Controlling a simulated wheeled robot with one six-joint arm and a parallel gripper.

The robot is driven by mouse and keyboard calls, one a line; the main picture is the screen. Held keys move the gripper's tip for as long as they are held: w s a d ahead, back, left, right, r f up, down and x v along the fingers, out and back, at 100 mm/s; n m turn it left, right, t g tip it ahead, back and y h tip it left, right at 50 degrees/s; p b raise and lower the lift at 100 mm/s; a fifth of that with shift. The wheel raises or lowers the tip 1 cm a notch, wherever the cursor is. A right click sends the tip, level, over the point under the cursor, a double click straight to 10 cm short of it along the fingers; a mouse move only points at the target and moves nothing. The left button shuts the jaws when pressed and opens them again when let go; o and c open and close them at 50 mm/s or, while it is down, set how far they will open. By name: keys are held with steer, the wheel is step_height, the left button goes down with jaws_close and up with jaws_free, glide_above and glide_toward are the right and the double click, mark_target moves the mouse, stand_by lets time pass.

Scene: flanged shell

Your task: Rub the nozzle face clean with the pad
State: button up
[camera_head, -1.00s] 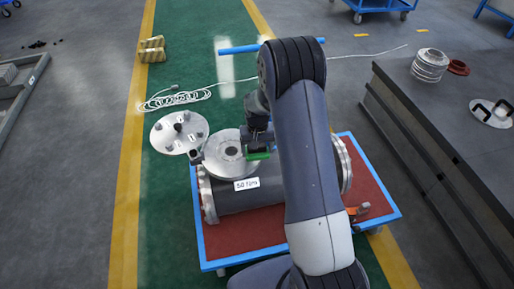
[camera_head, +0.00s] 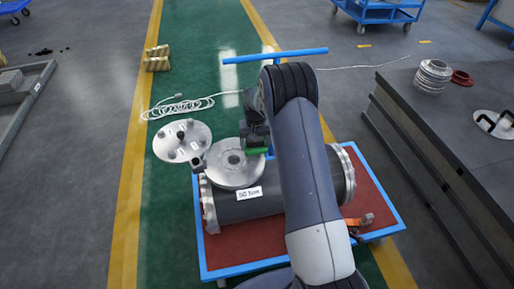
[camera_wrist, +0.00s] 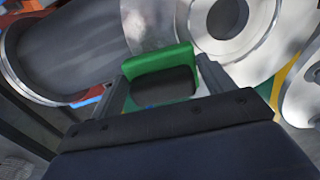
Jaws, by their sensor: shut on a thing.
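My gripper (camera_head: 257,146) is shut on a pad with a green back and a black block (camera_wrist: 160,77). In the head view the pad's green part (camera_head: 256,151) is at the upper right edge of the nozzle face (camera_head: 232,175), a pale metal ring around a dark bore. The face also shows in the wrist view (camera_wrist: 258,48), beyond and right of the pad, with uneven grey patches. I cannot tell whether the pad touches it. The nozzle stands on a dark shell (camera_head: 260,204) with a flange at each end and a white label.
The shell lies on a blue-framed red trolley (camera_head: 240,246). A round cover plate (camera_head: 170,146) with several knobs is left of the nozzle. A coiled white cable (camera_head: 180,107) lies behind. A dark bench (camera_head: 455,140) with metal parts is at right.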

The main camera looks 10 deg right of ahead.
steer(key=shift+w, duration=0.3)
steer(key=shift+r, duration=0.4)
steer(key=shift+r+p, duration=1.65)
steer(key=shift+r, duration=0.95)
steer(key=shift+r, duration=0.15)
steer(key=shift+r+p, duration=0.9)
steer(key=shift+r, duration=0.55)
steer(key=shift+f, duration=0.2)
